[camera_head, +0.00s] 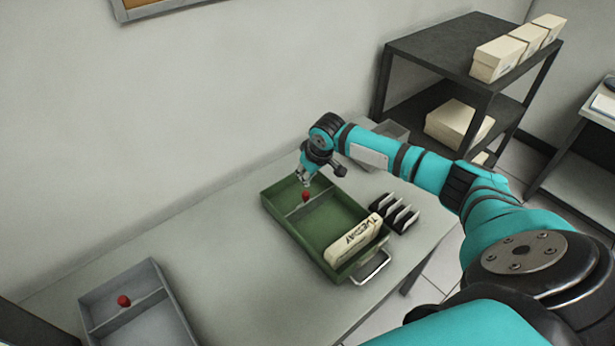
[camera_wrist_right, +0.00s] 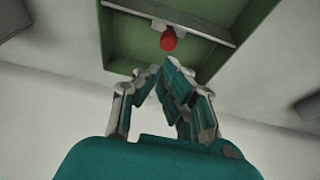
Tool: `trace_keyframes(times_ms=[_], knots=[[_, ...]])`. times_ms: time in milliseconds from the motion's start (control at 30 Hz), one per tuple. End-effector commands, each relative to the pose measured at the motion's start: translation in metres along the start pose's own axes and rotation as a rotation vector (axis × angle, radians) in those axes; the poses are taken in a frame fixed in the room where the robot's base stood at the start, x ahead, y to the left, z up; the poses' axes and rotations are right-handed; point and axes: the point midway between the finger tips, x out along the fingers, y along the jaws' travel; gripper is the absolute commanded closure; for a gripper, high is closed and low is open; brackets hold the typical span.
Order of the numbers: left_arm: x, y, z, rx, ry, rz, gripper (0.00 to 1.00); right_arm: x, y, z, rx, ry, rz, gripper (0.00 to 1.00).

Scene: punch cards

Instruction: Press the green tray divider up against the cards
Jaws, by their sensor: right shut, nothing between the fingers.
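The green tray (camera_head: 285,224) stands on the table with a divider (camera_head: 312,205) across its far part. A red knob (camera_head: 305,196) sits on the divider; it also shows in the right wrist view (camera_wrist_right: 169,40). The cards (camera_head: 354,238), a cream block marked "TUESDAY", stand at the near end of the tray, with bare tray floor between them and the divider. My right gripper (camera_head: 306,184) is shut and empty just above the red knob; whether it touches the knob I cannot tell. It also shows shut in the right wrist view (camera_wrist_right: 162,72). My left gripper is out of view.
A grey tray (camera_head: 160,318) with its own red knob (camera_head: 124,300) stands at the front left. A black rack (camera_head: 401,213) stands right of the green tray, and a grey bin (camera_head: 392,130) behind it. A dark shelf (camera_head: 440,45) holds cream boxes.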

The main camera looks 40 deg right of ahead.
Motion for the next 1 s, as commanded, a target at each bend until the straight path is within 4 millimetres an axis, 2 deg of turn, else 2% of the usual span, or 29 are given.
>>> trace_keyframes(times_ms=[33, 300, 467, 733, 1000], knots=[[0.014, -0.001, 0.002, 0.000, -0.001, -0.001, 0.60, 0.011, 0.000, 0.002, 0.000, 0.002, -0.001, 1.00], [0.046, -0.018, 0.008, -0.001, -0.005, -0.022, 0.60, 0.036, -0.001, 0.002, -0.001, 0.002, -0.002, 1.00], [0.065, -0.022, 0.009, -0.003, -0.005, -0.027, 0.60, 0.051, -0.001, 0.002, -0.002, 0.002, -0.001, 1.00], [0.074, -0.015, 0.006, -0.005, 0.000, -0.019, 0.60, 0.077, 0.001, 0.004, -0.001, -0.008, 0.002, 1.00], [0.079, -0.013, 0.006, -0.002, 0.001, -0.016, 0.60, 0.086, 0.001, 0.004, -0.001, -0.009, 0.003, 1.00]])
